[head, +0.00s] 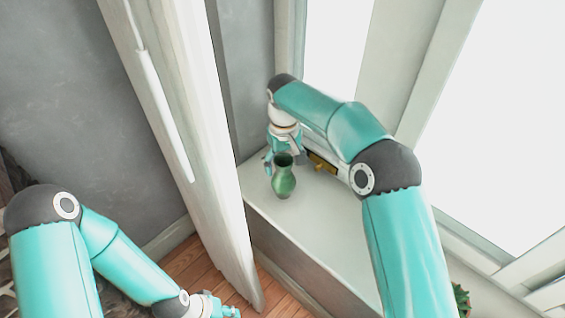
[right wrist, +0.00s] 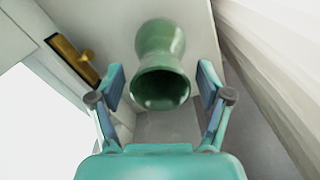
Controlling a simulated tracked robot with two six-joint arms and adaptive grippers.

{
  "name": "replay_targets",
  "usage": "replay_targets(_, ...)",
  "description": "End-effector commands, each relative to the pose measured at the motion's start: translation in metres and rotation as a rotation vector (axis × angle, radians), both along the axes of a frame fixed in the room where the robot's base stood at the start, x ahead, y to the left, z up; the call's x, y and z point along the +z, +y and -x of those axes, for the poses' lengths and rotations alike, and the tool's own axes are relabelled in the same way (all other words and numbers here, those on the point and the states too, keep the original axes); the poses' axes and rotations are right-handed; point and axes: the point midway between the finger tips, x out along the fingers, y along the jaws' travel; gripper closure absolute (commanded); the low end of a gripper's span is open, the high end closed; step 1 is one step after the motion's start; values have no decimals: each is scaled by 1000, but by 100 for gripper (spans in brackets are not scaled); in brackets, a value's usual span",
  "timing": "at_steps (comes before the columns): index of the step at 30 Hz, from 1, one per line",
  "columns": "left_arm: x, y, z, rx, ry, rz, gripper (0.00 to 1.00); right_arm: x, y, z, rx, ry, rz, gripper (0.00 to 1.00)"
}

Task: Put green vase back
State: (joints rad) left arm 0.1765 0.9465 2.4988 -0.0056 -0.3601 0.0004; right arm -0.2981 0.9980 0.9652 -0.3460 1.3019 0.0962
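The green vase (head: 284,181) stands upright on the white window sill (head: 318,222), near its far left end. In the right wrist view the vase (right wrist: 161,48) is in the upper middle, with its dark mouth facing the camera.
A brass-coloured window handle (head: 321,162) is just right of the vase; it also shows in the wrist view (right wrist: 72,58). A white upright panel (head: 190,130) stands left of the sill. A green plant (head: 461,298) is at the lower right. The sill's front part is clear.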

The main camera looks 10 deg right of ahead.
Motion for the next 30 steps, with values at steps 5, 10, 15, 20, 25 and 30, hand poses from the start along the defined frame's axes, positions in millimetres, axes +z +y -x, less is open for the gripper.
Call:
replay_targets(5,0,0,0,0,0,0,60,0,0,0,0,0,0,22)
replay_targets(10,1,0,0,0,0,0,60,5,0,0,0,-2,-1,22)
replay_targets(15,0,0,0,0,0,0,60,26,1,-1,0,-5,-2,22)
replay_targets(20,2,0,0,0,0,0,60,58,1,-1,0,-6,-2,22)
replay_targets(25,9,0,0,0,0,0,60,93,1,-1,0,-4,-1,22)
replay_targets(30,18,0,0,0,0,0,60,116,1,-1,0,-2,-1,22)
